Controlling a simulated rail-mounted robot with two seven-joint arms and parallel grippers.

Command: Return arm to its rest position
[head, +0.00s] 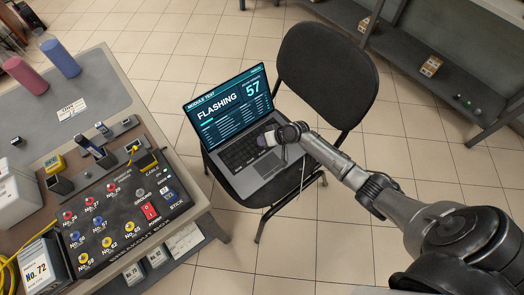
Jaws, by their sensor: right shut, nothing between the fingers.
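My right arm reaches in from the lower right. Its gripper (264,140) is over the keyboard of an open laptop (262,184). The fingers are small and partly hidden by the wrist; they look shut and hold nothing. I cannot tell whether they touch the keys. The laptop sits on the seat of a black chair (326,70), and its screen reads "FLASHING" and "57". My left arm and gripper do not show.
A breakout box (118,222) with coloured sockets and a red switch stands on the workbench (104,62) at left. Blue (60,58) and pink (25,75) cylinders stand at its back. A dark shelf (437,55) is at upper right. Tiled floor (330,240) is open around the chair.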

